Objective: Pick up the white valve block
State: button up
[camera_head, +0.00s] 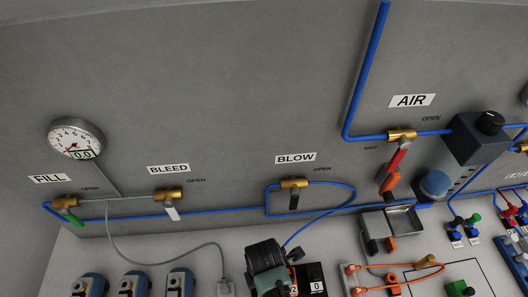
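A small white block (352,280) with orange-red fittings stands at the bottom edge, right of centre. Orange tubing (390,287) runs beside it to the right. It is partly cut off by the frame, and I cannot tell for sure that it is the white valve block. I see no other clear white block. My gripper is not in view.
A dark device (265,262) stands left of the white block, beside a black base marked 0 (316,286). An open grey metal box (380,226) is behind it. Blue pipes, brass valves and a gauge (75,138) line the grey wall. Blue units (180,282) stand lower left.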

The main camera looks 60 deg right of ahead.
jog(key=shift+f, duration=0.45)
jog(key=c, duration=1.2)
